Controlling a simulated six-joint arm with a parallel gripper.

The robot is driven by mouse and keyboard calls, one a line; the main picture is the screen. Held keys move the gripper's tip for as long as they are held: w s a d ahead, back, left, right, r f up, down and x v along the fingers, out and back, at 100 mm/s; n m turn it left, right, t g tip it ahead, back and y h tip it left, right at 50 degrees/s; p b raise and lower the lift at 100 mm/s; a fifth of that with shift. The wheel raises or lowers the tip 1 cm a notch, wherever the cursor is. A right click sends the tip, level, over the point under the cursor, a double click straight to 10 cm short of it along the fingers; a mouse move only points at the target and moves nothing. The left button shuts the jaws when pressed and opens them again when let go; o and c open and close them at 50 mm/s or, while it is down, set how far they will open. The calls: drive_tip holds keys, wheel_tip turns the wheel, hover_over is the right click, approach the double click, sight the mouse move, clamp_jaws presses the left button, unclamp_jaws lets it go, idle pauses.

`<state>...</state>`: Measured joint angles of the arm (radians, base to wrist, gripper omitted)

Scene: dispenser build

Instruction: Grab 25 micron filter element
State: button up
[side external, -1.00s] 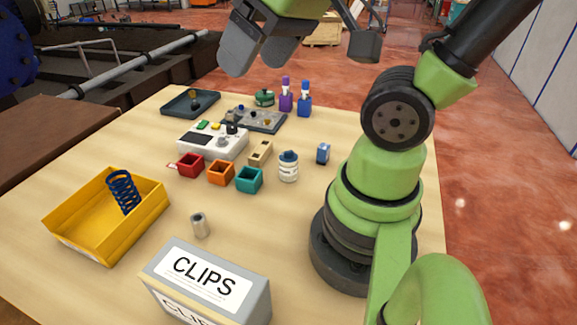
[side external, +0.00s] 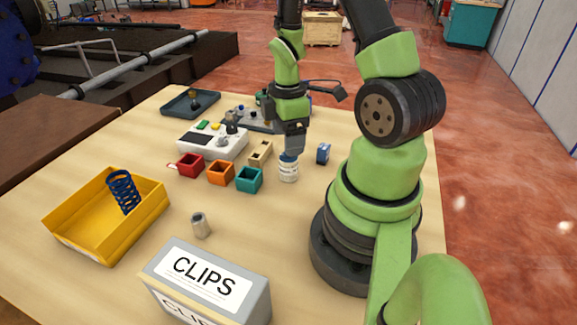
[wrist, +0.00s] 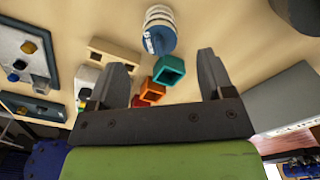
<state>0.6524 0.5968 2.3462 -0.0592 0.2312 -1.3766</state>
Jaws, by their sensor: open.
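No label reading 25 micron is legible, so I cannot tell for sure which item is the filter element. A small grey metal cylinder (side external: 200,225) stands upright between the yellow bin and the CLIPS box. A white ribbed container (side external: 287,173) with a blue top stands beside the teal cup; it shows at the top of the wrist view (wrist: 160,31).
Red (side external: 190,165), orange (side external: 221,173) and teal (side external: 249,180) cups stand in a row. A tan block (side external: 260,153) and a blue box (side external: 323,153) are close to my gripper. The yellow bin (side external: 85,240) holds a blue spring. The CLIPS box (side external: 255,297) is in front.

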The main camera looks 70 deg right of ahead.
sight(289, 160)
drive_tip(key=shift+s+f, duration=0.1)
drive_tip(key=shift+f, duration=3.35)
drive_tip(key=c, duration=1)
